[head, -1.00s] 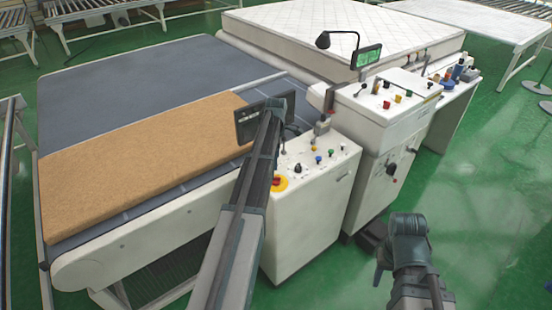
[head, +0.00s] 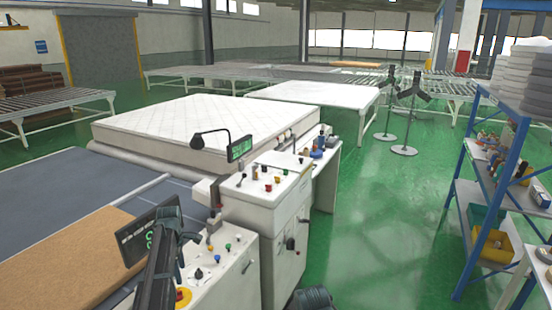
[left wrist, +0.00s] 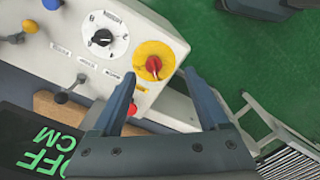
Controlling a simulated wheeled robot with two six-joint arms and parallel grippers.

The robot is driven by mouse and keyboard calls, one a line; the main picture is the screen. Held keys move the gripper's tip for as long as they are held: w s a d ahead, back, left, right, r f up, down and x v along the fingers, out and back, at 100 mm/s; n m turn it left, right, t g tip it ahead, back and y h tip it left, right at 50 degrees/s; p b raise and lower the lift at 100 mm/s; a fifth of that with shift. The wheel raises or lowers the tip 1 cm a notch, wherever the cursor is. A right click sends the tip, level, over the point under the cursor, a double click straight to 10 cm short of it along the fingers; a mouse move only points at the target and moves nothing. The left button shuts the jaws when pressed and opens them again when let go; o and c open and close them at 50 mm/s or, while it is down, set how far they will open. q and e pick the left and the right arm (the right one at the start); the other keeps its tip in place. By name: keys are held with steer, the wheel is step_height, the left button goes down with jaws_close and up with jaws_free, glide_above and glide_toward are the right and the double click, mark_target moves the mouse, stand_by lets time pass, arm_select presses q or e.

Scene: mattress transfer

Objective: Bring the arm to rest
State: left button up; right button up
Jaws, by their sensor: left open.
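My left gripper (head: 190,240) is low in the head view, in front of the white control console (head: 235,275) and beside a dark display (head: 135,238). Its fingers are partly hidden by the wrist. In the left wrist view, the left gripper (left wrist: 163,95) is open, its two dark fingers apart with nothing held. A red knob on a yellow disc (left wrist: 154,62) shows between and beyond the fingertips. Of my right arm, only a dark rounded part (head: 312,298) shows at the bottom edge of the head view. Its gripper is out of sight.
A tan slab (head: 65,255) lies on the grey conveyor (head: 50,195) at left. A white mattress (head: 205,118) lies behind. A taller console (head: 265,210) stands to the right. Open green floor (head: 385,220) leads to a blue-framed shelf (head: 462,180).

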arm_select(q)
steer(key=s+d+f+m+b, duration=0.25)
steer(key=s+d+m, duration=0.35)
steer(key=d, duration=0.5)
steer(key=s+d+f+m+b, duration=0.25)
steer(key=s+d+m, duration=0.35)
steer(key=d, duration=0.5)
steer(key=s+d+f+m+y+b, duration=0.1)
steer(key=s+d+f+m+b, duration=0.2)
steer(key=s+d+m, duration=0.8)
steer(key=s+m, duration=0.1)
steer(key=s, duration=0.2)
steer(key=shift+s+d+f+m, duration=0.15)
steer(key=shift+s+f+m, duration=0.1)
steer(key=shift+s+m, duration=0.05)
